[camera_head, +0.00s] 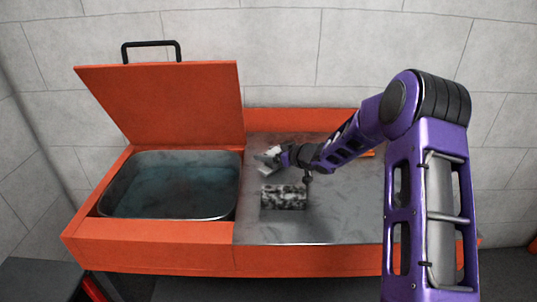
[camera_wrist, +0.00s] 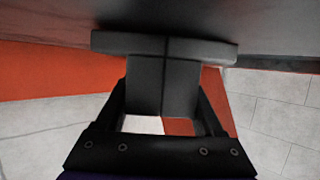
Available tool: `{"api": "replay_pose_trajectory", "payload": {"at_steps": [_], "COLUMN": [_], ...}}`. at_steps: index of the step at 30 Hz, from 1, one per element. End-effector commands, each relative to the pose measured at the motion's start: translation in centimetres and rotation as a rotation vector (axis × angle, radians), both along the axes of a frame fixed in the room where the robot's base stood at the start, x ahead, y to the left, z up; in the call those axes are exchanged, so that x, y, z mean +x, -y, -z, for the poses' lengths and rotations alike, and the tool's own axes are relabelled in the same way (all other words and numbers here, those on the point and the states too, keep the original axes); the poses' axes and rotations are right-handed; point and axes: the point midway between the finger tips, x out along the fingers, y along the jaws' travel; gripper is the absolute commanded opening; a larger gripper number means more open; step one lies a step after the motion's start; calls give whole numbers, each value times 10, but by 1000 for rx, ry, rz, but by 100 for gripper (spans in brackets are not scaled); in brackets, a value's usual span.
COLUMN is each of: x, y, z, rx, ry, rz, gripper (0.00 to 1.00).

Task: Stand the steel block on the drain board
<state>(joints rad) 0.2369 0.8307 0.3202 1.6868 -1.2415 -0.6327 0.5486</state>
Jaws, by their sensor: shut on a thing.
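A block with a speckled black-and-white face (camera_head: 284,197) sits on the grey metal drain board (camera_head: 335,215). I cannot tell if it is the steel block. My gripper (camera_head: 268,158) is low over the back left of the board, behind the speckled block and apart from it in the picture. Something pale grey shows at its tips, too small to make out. In the wrist view my gripper (camera_wrist: 165,75) has its dark fingers together, with a wide dark bar across their ends. What lies between them is hidden.
A basin of dark liquid (camera_head: 172,185) lies left of the board in an orange cabinet (camera_head: 150,255). Its orange lid (camera_head: 170,100) stands open, with a black handle (camera_head: 150,44) on top. A tiled wall (camera_head: 290,60) is behind. The board's front part is clear.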

Motion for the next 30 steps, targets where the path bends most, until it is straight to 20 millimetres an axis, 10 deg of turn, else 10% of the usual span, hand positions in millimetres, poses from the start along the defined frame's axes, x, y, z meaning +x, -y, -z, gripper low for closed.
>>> {"api": "replay_pose_trajectory", "payload": {"at_steps": [3,4,8,18,30], "x": [1,0,0,-1,-51], "y": [0,0,0,1,53], "z": [2,3,3,-2,-32], "rx": [2,0,0,-1,-2], "ry": [2,-1,-1,0,0], "rz": [0,0,0,1,3], "gripper": [0,75,99,100,100]}}
